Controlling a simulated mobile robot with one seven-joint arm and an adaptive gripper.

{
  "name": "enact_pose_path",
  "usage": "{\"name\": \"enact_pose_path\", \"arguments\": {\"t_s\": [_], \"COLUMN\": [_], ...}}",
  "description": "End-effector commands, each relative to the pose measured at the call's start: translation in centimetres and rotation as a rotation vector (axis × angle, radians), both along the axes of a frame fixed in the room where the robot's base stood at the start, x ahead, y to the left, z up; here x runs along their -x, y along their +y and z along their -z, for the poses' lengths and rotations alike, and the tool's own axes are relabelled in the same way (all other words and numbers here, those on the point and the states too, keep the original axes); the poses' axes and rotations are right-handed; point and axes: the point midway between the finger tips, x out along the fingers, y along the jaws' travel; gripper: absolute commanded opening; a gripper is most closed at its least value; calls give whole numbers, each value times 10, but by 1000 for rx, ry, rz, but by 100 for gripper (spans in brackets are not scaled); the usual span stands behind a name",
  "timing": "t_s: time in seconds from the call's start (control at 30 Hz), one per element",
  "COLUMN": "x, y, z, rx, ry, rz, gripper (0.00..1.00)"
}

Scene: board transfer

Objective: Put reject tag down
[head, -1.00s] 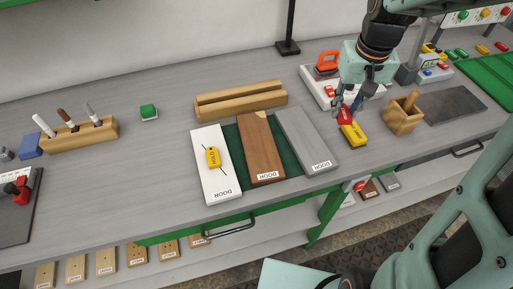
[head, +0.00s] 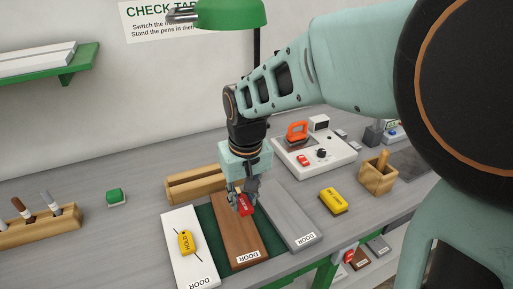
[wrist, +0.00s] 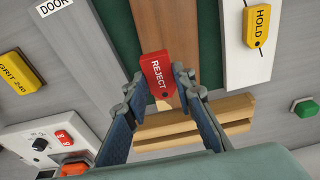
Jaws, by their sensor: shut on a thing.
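My gripper (head: 243,196) is shut on the red reject tag (head: 244,205), just over the upper part of the brown door board (head: 232,228). In the wrist view the reject tag (wrist: 158,75) sits between the two fingertips (wrist: 160,85), its lettering visible, with the brown board (wrist: 165,27) behind it. I cannot tell whether the tag touches the board. The brown board lies on a dark green mat between a white board (head: 187,263) and a grey board (head: 291,222). A yellow hold tag (head: 185,242) lies on the white board.
A wooden rack (head: 193,184) stands behind the boards. To the right are a yellow block (head: 333,201), a wooden holder (head: 377,177) and a white unit with an orange-handled tool (head: 297,133). A green block (head: 116,197) and pen stand (head: 40,230) are to the left.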

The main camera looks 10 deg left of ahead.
Motion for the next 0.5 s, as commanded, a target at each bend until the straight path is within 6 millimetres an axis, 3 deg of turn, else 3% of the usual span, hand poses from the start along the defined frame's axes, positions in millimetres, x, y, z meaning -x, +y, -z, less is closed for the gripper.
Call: {"name": "enact_pose_path", "arguments": {"t_s": [0.3,0.5], "x": [6,5], "y": [22,21], "z": [28,54], "rx": [1,0], "ry": [1,0], "rz": [-3,0], "gripper": [9,9]}}
